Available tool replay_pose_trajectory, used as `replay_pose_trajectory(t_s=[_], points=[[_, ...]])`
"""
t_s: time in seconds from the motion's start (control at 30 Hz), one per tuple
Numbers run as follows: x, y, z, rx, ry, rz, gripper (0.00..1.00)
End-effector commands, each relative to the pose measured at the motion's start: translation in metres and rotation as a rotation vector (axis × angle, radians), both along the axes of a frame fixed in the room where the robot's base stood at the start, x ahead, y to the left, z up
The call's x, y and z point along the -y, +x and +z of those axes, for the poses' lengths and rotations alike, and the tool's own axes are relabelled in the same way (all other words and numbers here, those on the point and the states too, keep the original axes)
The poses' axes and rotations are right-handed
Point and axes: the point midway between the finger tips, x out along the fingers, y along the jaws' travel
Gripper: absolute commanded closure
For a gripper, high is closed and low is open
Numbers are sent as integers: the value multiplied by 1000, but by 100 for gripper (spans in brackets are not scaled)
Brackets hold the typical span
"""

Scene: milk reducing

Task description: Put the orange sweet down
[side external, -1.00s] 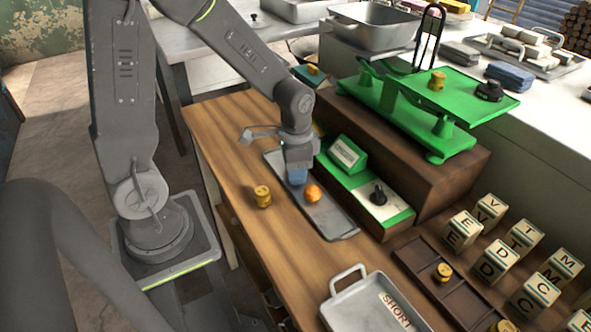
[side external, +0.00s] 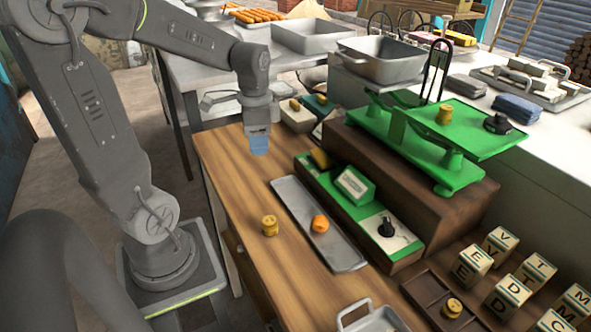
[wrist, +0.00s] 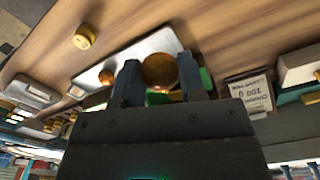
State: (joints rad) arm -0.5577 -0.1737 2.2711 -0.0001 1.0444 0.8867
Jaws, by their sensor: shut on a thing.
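My gripper (side external: 259,147) is raised above the wooden table. In the wrist view its blue fingers (wrist: 160,80) are shut on a round, shiny amber-orange sweet (wrist: 159,71). The side view does not show the held sweet clearly, as the fingers hide it. Another orange sweet (side external: 320,224) lies on the long grey metal tray (side external: 293,197), apart from my gripper. It also shows in the wrist view (wrist: 106,77). The tray lies below and to the right of my gripper in the side view.
A brass weight (side external: 269,226) stands on the wooden table (side external: 235,185) left of the tray. Bare table lies beneath my gripper.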

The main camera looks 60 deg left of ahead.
Motion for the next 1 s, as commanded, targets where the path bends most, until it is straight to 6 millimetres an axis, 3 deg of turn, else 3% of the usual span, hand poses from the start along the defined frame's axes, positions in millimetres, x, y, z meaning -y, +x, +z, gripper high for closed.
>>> replay_pose_trajectory(t_s=[0.17, 0.4, 0.67, 0.77, 0.87, 1.0], points=[[-36, 22, 22, 1, 1, 203, 85], [-108, 56, 60, 0, 0, 636, 85], [-162, 70, 84, 0, 0, 961, 85], [-169, 72, 87, 0, 0, 1008, 85], [-160, 76, 87, -1, 0, 997, 85], [-115, 85, 80, 0, 0, 875, 85]])
